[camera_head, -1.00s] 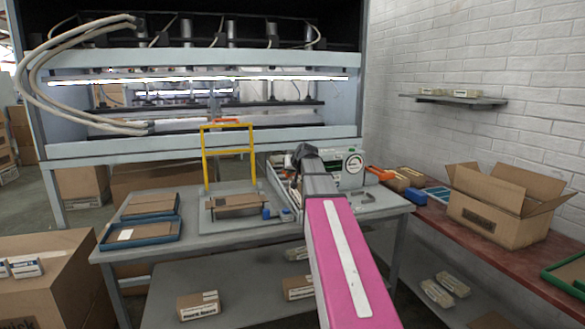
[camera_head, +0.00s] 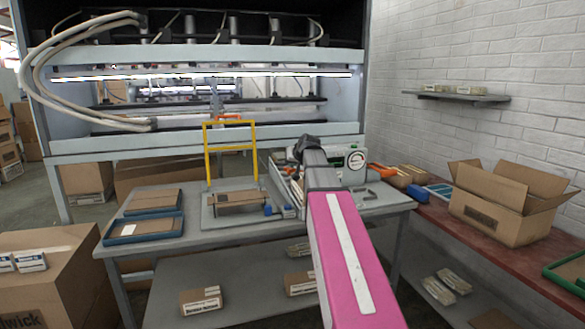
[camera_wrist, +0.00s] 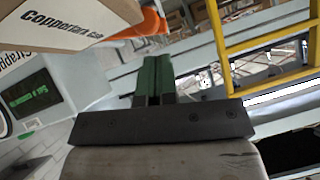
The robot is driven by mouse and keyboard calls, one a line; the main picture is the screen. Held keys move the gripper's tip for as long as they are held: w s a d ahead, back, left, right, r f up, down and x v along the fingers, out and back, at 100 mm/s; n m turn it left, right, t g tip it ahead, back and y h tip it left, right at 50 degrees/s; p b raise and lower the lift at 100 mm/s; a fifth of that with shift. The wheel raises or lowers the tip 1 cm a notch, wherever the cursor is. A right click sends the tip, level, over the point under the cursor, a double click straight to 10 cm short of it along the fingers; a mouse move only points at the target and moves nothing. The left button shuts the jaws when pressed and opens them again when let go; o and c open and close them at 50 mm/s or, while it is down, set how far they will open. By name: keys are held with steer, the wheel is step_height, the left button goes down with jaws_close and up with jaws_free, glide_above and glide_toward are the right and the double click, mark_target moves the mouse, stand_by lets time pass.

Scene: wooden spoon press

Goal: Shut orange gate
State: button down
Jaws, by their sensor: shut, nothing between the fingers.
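The gate is an orange-yellow frame (camera_head: 206,162) standing upright at the back of a grey base plate (camera_head: 253,222) on the grey table. Part of its bars shows large at the upper right of the wrist view (camera_wrist: 262,46). My gripper is at the end of my pink arm; in the head view its fingers are hidden behind the arm's dark end, to the right of the gate. In the wrist view its green fingers (camera_wrist: 153,78) are shut together and empty, left of the gate's bars and apart from them in the picture.
A grey press (camera_head: 205,146) stands behind the table (camera_head: 190,242). Blue trays (camera_head: 142,237) lie left of the base plate. A white machine with a green display (camera_head: 355,160) stands right of my arm. An open cardboard box (camera_head: 490,219) sits on the red bench.

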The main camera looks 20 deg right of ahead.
steer(key=w+r+v, duration=0.1)
steer(key=v, duration=0.9)
steer(key=n+g+h, duration=0.1)
steer(key=g, duration=0.5)
glide_toward(289, 170)
steer(key=x, duration=0.7)
steer(key=shift+w+d+g, duration=0.2)
steer(key=shift+w+g, duration=0.1)
steer(key=shift+f, duration=0.2)
steer(key=shift+a+f, duration=0.3)
steer(key=shift+f, duration=0.1)
